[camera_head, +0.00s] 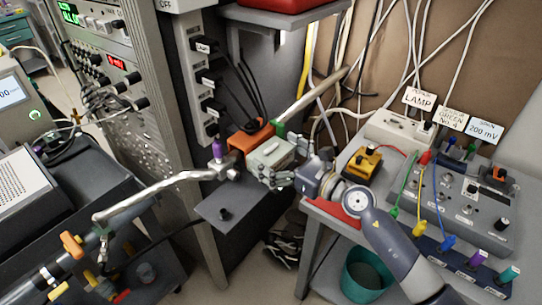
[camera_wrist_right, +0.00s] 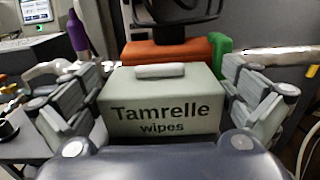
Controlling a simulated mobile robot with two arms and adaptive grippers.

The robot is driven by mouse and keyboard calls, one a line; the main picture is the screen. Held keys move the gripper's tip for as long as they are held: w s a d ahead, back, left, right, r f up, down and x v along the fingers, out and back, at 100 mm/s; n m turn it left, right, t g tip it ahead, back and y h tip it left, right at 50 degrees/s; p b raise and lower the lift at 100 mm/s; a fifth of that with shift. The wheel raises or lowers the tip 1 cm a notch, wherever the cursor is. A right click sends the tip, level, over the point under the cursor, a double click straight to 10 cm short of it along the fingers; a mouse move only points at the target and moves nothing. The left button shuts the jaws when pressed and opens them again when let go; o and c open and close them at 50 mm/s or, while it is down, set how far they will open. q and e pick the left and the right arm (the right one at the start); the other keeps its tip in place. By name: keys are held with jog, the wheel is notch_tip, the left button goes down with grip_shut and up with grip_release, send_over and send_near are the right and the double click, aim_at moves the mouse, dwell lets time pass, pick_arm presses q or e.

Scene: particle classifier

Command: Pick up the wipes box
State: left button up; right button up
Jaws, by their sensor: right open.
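The wipes box (camera_wrist_right: 160,118) is a pale green box lettered "Tamrelle wipes", with a white wipe sticking out of its top. In the head view the wipes box (camera_head: 268,153) is in front of an orange block, near the end of my right arm. My right gripper (camera_wrist_right: 163,72) is open, with one finger on each side of the box. A small gap seems to show beside the box on each side; contact cannot be told for certain. The right gripper also shows in the head view (camera_head: 282,166), partly overlapping the box. My left gripper is not in view.
An orange block (camera_head: 249,137) with a green end lies right behind the box. A dark grey plate (camera_head: 240,203) with a knob is below left. A metal bar (camera_head: 165,188) with a purple knob stands to the left. A teal bin (camera_head: 366,275) is below my right arm.

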jog(key=shift+w+a, duration=0.4)
jog(key=shift+a, duration=0.1)
jog(key=c, duration=0.9)
jog(key=shift+o, duration=0.2)
jog(key=shift+d, duration=0.1)
